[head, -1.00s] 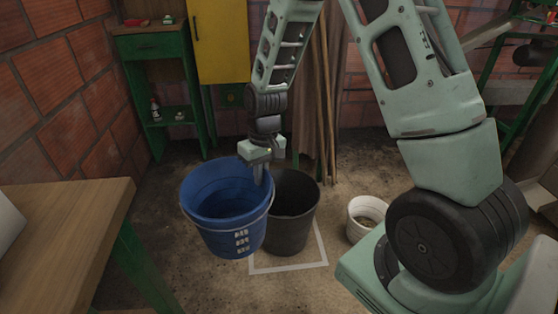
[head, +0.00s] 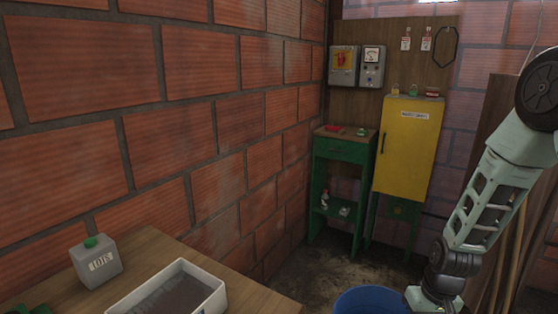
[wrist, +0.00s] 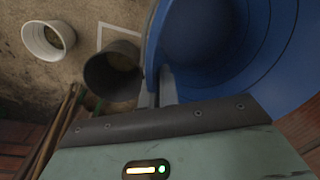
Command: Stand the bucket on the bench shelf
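The blue bucket (head: 369,301) shows only its top at the bottom edge of the head view. It fills the right of the wrist view (wrist: 215,40). My gripper (wrist: 156,92) is shut on the bucket's rim, one finger on each side of the wall. In the head view, my gripper (head: 420,300) is at the bucket's right side, its fingertips cut off or hidden. A wooden bench top (head: 255,290) is at the lower left. A green bench with a lower shelf (head: 342,214) stands at the back wall; I cannot tell which is the bench shelf.
A grey jug (head: 96,260) and a pale tray (head: 205,305) occupy the wooden bench. Small items stand on the green shelf. A yellow cabinet (head: 408,150) is right of it. A black bucket (wrist: 112,75) and a white bucket (wrist: 48,40) stand on the floor.

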